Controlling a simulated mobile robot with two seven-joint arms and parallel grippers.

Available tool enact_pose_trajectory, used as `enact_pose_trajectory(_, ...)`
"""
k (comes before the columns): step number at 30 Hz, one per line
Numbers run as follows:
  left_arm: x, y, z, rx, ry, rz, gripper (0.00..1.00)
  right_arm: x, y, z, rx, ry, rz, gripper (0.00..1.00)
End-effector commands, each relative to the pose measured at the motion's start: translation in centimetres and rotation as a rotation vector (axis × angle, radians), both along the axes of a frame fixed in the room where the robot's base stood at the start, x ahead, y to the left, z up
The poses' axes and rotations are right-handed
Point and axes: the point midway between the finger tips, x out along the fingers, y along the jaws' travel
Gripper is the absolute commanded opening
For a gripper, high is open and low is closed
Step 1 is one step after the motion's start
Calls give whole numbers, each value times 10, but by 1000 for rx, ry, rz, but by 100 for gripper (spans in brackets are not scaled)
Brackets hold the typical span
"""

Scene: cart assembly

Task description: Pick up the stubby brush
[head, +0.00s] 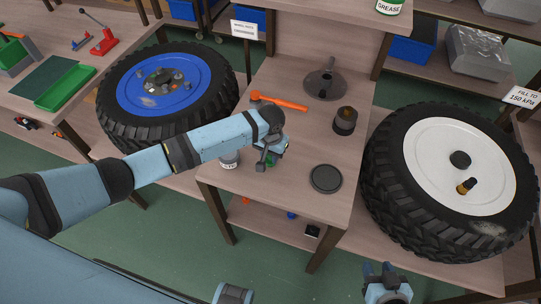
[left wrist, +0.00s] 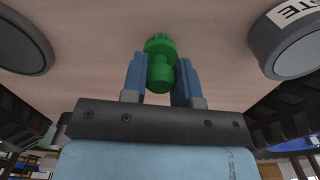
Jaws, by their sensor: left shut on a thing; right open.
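My left gripper (head: 268,152) is over the front left part of the middle table. It is shut on a small green knobbed piece (left wrist: 160,66), which sits between its fingers (left wrist: 160,82) in the left wrist view. In the head view the fingers mostly hide this piece. A short dark piece with a brassy end (head: 466,186) lies on the white wheel hub; it looks like a stubby brush, but it is too small to be sure. My right gripper (head: 382,272) is open and empty at the bottom, in front of the wheel with the white hub (head: 430,150).
The middle table (head: 285,200) holds an orange-handled hammer (head: 280,102), a dark round stand (head: 325,84), a dark jar (head: 345,121), a black disc (head: 326,179) and a grey tin (head: 229,159). A blue-hubbed wheel (head: 195,85) lies at left. A green tray (head: 65,88) is farther left.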

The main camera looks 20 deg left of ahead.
Motion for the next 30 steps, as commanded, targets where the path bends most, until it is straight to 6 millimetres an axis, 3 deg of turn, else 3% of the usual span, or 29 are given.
enact_pose_trajectory(5, 1, 1, 25, 0, -3, 0, 4, 0, 0, 1, 0, 0, 0, 43)
enact_pose_trajectory(15, 1, 0, 123, -2, -6, -1, 4, 0, -1, 1, -1, 0, -1, 43)
enact_pose_trajectory(21, 1, 0, 168, -2, -4, 0, 4, 0, -1, 0, -1, 1, -1, 43)
enact_pose_trajectory(30, 0, 0, 194, 0, 0, 0, 4, 0, -1, 0, -1, 1, -1, 43)
